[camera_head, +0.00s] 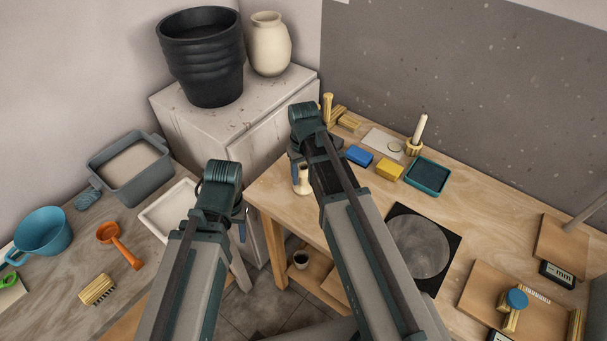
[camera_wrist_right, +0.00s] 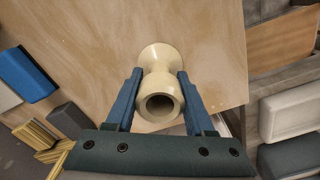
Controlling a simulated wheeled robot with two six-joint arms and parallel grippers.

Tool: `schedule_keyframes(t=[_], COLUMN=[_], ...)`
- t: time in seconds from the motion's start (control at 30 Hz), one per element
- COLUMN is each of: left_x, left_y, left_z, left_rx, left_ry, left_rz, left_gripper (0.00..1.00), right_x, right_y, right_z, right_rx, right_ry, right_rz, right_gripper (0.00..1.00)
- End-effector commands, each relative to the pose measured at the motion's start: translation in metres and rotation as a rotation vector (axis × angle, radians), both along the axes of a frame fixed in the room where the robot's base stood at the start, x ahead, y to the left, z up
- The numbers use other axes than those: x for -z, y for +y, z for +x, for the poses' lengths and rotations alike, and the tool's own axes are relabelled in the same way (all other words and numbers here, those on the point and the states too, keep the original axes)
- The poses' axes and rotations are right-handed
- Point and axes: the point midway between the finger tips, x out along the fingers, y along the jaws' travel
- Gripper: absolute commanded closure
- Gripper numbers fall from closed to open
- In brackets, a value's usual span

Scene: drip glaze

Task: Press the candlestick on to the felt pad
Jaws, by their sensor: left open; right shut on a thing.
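The cream candlestick (camera_head: 303,183) is between the fingers of my right gripper (camera_wrist_right: 159,98), over the left part of the wooden table. In the right wrist view the candlestick (camera_wrist_right: 161,58) shows its round hollow end toward the camera and a flared end beyond. My right gripper is shut on its narrower part; I cannot tell whether it touches the table. My left gripper (camera_head: 240,224) is open and empty, left of the table, with its fingers partly hidden. A pale flat sheet with a small round disc (camera_head: 396,147) lies at the back; I cannot tell whether the disc is the felt pad.
A blue block (camera_head: 360,155), a yellow block (camera_head: 389,171), a teal tray (camera_head: 428,177) and a wooden holder with a white stick (camera_head: 416,138) stand at the back. A grey disc on a black square (camera_head: 419,246) lies right of my right arm.

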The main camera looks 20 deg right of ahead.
Motion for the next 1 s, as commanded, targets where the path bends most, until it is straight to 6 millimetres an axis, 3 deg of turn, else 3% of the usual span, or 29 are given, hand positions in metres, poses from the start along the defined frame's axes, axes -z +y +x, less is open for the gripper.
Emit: schedule_keyframes(t=[1.0], left_x=[-0.057], left_y=[0.0], left_z=[0.0], left_rx=[0.0], left_ry=[0.0], left_rz=[0.0], left_gripper=[0.5], right_x=[-0.057], right_y=[0.0], right_z=[0.0], right_rx=[0.0], right_ry=[0.0], right_rz=[0.0], right_gripper=[1.0])
